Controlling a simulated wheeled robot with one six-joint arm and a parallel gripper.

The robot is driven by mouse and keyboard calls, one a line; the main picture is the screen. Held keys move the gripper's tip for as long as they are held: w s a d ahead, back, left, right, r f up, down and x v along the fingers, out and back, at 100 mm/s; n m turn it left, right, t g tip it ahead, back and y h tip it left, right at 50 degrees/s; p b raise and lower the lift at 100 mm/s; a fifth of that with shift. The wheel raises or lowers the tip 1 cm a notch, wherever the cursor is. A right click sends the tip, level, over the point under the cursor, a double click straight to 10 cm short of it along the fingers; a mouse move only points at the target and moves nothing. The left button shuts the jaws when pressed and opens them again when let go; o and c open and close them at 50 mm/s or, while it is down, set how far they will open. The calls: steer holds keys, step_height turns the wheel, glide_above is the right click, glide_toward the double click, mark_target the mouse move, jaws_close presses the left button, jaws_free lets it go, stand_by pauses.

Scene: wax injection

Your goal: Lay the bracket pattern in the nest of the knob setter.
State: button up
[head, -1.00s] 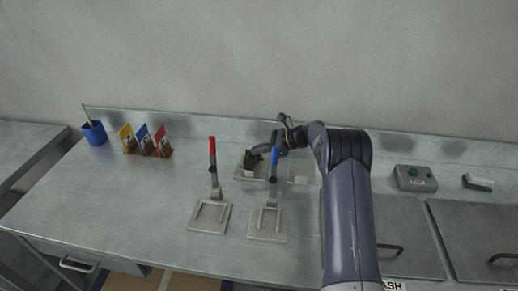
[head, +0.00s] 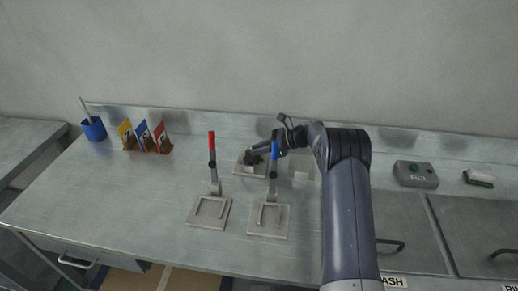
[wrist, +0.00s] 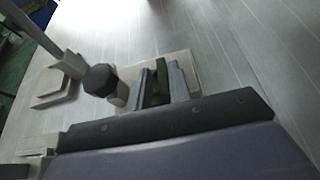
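A green piece, which I take for the bracket pattern (wrist: 161,72), stands between the two fingers of my gripper (wrist: 161,84) in the wrist view. I cannot tell whether the fingers press on it. Below it is a pale plate or tray (wrist: 195,72). In the head view my gripper (head: 254,155) is low over this pale tray (head: 240,172), behind the blue-handled lever, and mostly covers the piece. Two lever fixtures with pale base plates stand in front: one with a red handle (head: 212,141), one with a blue handle (head: 275,150). Which is the knob setter cannot be told.
Another pale plate (head: 302,172) lies right of the tray, partly behind my arm. Yellow, blue and red cards (head: 143,133) and a blue cup (head: 94,130) stand at the left. A grey button box (head: 415,174) is at the right. The bench's left front is clear.

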steer(key=shift+o, duration=0.7)
steer(key=shift+f, duration=0.1)
steer(key=shift+d, duration=0.1)
steer(key=shift+d, duration=0.35)
steer(key=b+v, duration=0.1)
steer(key=v, duration=0.9)
steer(key=shift+s+r+b, duration=0.2)
steer(key=shift+r+b, duration=0.05)
steer(key=shift+b, duration=0.1)
steer(key=shift+a, duration=0.15)
steer(key=x, duration=0.4)
steer(key=p+x, duration=0.1)
steer(key=x, duration=0.4)
steer(key=shift+w+a+f, duration=0.1)
steer(key=shift+w, duration=0.2)
steer(key=shift+a+f+p, duration=0.3)
steer(key=shift+a+f, duration=0.05)
steer(key=shift+a, duration=0.15)
